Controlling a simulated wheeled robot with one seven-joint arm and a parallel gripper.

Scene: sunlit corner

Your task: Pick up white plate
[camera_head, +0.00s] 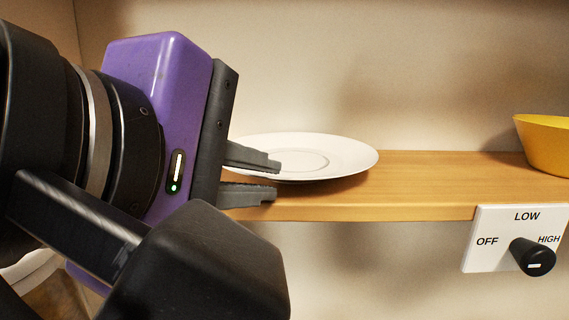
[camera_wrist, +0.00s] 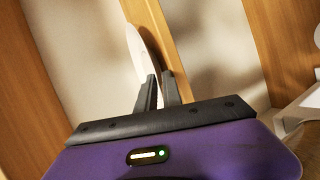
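The white plate (camera_head: 335,152) lies on the wooden shelf (camera_head: 420,178), toward its left part in the head view. My gripper (camera_head: 278,180) comes from the left at the plate's near left rim. Its two dark fingers are parted, one above the other, with a gap between them. The upper finger overlaps the plate and hides part of its left side; the lower finger is at the shelf's front edge. In the wrist view the plate (camera_wrist: 138,46) appears nearly edge-on, and its rim runs toward the gap of my gripper (camera_wrist: 160,77). Contact with the rim cannot be told.
A yellow bowl (camera_head: 545,145) stands on the shelf at the far right. A white control panel (camera_head: 490,222) with a black knob (camera_head: 532,257) is below the shelf's front edge at the right. The shelf between plate and bowl is clear. A wall stands close behind.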

